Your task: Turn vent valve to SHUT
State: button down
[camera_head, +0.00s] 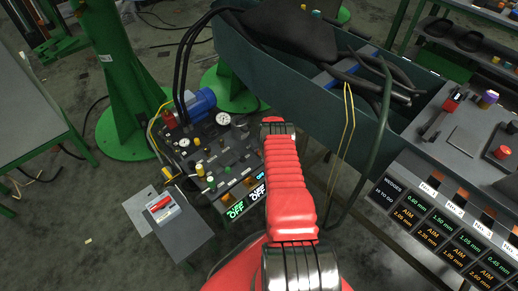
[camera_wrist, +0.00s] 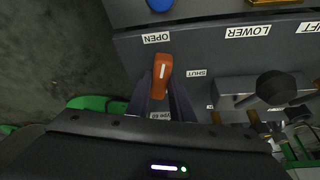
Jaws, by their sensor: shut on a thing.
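The vent valve handle (camera_wrist: 163,72) is an orange lever with a white line, seen in the wrist view on a dark panel face. Its far end lies just below the OPEN label (camera_wrist: 156,38), and its line leans slightly right of upright in the picture. The SHUT label (camera_wrist: 196,73) is to its right. My gripper (camera_wrist: 161,88) is shut on the handle, one dark finger on each side of it. In the head view my red arm hides the gripper and handle.
A black knob (camera_wrist: 276,87) on a grey block sits right of the SHUT label, close to the fingers. LOWER (camera_wrist: 248,32) is labelled above it. In the head view, the control panel (camera_head: 222,150) carries gauges and knobs, with a small grey table (camera_head: 185,235) at its left.

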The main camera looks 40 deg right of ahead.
jog(key=shift+w+a+m+g+h, duration=0.15)
jog(key=shift+m+g+h, duration=0.3)
jog(key=shift+m, duration=1.25)
jog(key=shift+w+a+m+g+h, duration=0.15)
jog(key=shift+m+h, duration=0.5)
jog(key=shift+m, duration=1.05)
jog(key=shift+w+a+m+g+h, duration=0.1)
jog(key=shift+m+g+h, duration=0.3)
jog(key=shift+m, duration=1.05)
jog(key=shift+m+g+h, duration=0.1)
jog(key=shift+m+g, duration=0.5)
jog(key=shift+m, duration=1.25)
jog(key=c, duration=1.6)
grip_release()
jog(key=shift+o, duration=0.2)
jog(key=shift+r, duration=0.1)
jog(key=shift+r, duration=0.45)
jog(key=w+v, duration=0.1)
jog(key=v, duration=1.1)
jog(key=shift+s+a+r, duration=0.2)
jog(key=shift+s+a, duration=0.1)
jog(key=shift+s, duration=0.15)
